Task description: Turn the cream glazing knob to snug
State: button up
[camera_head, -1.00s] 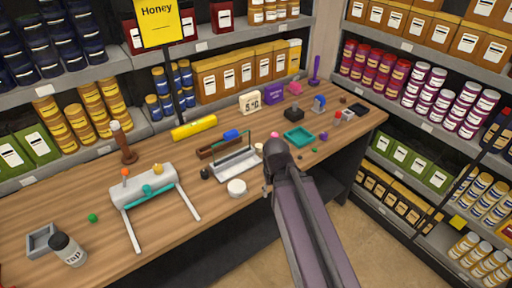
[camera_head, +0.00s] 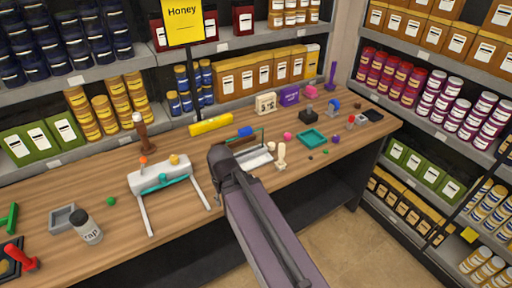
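Two small cream pieces stand out on the bench: a round cream knob (camera_head: 271,147) at the right end of a white tray, and an upright cream piece (camera_head: 281,156) just right of it. I cannot tell for sure which is the glazing knob. The white tray (camera_head: 256,159) has a thin teal frame and a brown bar (camera_head: 242,141) behind it; my arm hides its left part. My gripper (camera_head: 216,178) is at the arm's end, over the bench left of the tray. Its fingers are mostly hidden, so its opening does not show.
A labelled jar (camera_head: 87,227) and grey tray (camera_head: 66,218) are further left. A teal tray (camera_head: 312,138) lies right. Loaded shelves (camera_head: 229,105) back the wooden bench.

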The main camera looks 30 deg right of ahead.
aim_at(271, 146)
jog(key=u, duration=0.55)
jog(key=k, duration=1.05)
jog(key=z, duration=0.9)
jog(key=i, duration=1)
jog(key=z, duration=0.05)
